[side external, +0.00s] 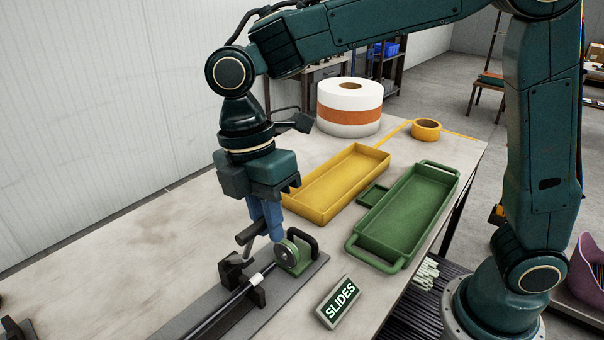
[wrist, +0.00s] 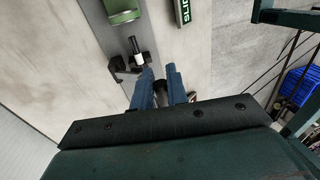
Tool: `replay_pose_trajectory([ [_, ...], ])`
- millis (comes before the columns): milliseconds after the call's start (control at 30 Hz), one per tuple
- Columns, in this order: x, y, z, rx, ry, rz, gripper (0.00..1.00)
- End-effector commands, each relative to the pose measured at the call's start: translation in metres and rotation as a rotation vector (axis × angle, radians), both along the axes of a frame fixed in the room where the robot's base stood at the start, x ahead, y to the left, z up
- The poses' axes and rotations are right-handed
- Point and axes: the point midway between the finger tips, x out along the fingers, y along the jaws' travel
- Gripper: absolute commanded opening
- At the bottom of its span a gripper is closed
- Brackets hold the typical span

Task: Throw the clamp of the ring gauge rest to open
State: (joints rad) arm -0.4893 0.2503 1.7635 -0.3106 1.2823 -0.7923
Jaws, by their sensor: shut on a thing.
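My gripper (side external: 267,228) points down with its blue fingers at the ring gauge rest. It is shut on the clamp's dark handle (side external: 246,234), which sticks out to the left of the fingers on a pale metal stem. In the wrist view a dark piece shows between the blue fingers (wrist: 159,74). The ring gauge (side external: 288,253), a round dark-faced disc on a green body with a black loop handle, stands just right of the fingers. A black rod (side external: 232,304) with a white band lies in the black supports below. The fingers partly hide the clamp.
A sign reading SLIDES (side external: 338,302) lies to the right on the table. A yellow tray (side external: 322,213) and a green tray (side external: 443,218) sit behind it. A large white-and-orange roll (side external: 350,122) and a yellow tape roll (side external: 426,130) stand farther back.

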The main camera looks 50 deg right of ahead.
Motion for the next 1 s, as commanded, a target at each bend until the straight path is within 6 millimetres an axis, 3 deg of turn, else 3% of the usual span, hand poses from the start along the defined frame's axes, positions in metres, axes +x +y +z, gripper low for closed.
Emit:
replay_pose_trajectory([
  [700,0.074,0.0,0.019,0.002,-0.002,-0.005,0.0],
  [1000,0.093,0.0,0.019,0.001,-0.001,-0.004,0.0],
])
